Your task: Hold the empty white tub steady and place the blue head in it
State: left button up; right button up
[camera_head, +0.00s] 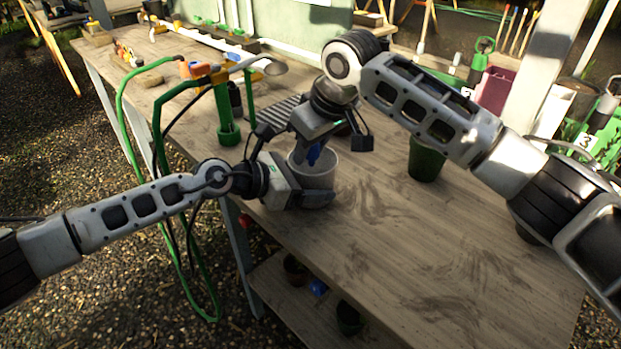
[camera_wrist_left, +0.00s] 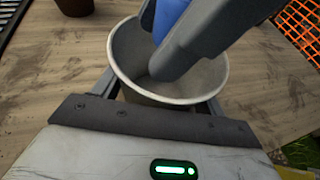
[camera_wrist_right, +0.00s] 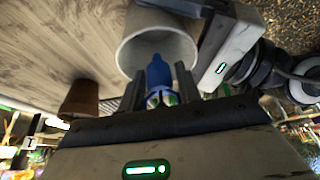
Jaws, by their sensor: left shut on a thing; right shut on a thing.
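The white tub (camera_head: 322,172) stands upright on the wooden table near its front edge. My right gripper (camera_head: 318,142) is above the tub, shut on the blue head (camera_head: 313,156). In the right wrist view the blue head (camera_wrist_right: 158,73) sits between the fingers and points toward the tub's mouth (camera_wrist_right: 135,52). In the left wrist view the right fingers reach over the rim, partly hiding the blue head (camera_wrist_left: 170,14).
A green pot (camera_head: 425,160) stands to the right on the table. A brown pot (camera_wrist_right: 80,99) is near the tub. A green stand with a hose (camera_head: 224,108) is at the left. The table's front right (camera_head: 440,265) is clear.

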jog(key=o, duration=1)
jog(key=shift+o, duration=0.2)
jog(key=v, duration=1.2)
jog(key=shift+r, duration=0.1)
pick_arm(q)
jog(key=o, duration=1.1)
jog(key=shift+c, duration=0.2)
